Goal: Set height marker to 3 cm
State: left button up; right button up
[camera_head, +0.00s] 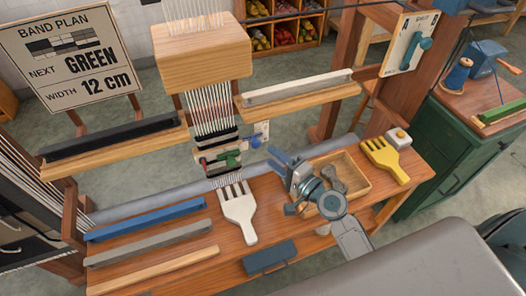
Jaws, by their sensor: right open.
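A small pale plate (262,130) stands at the right edge of the hanging warp threads. A blue knob (255,140) sits beside it, which looks like the height marker. Any scale marks are too small to read. A green piece (230,157) lies across the threads to its left, among dark woven bands. My right gripper (280,160) is open and empty, a little below and to the right of the blue knob, and appears apart from it. My left gripper is not in view.
A white fork comb (239,212) lies on the wooden bench, left of my right gripper. A wooden tray (352,176) is behind the gripper, and a yellow comb (386,161) lies further right. Blue (147,219) and grey (150,242) bars lie at left. A sign (75,55) reads "GREEN 12 cm".

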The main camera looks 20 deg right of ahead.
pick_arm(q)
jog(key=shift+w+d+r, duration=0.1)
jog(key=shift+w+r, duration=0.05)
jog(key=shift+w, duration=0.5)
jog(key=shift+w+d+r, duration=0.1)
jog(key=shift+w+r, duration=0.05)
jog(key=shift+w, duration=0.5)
pick_arm(e)
jog(key=shift+v, duration=1.4)
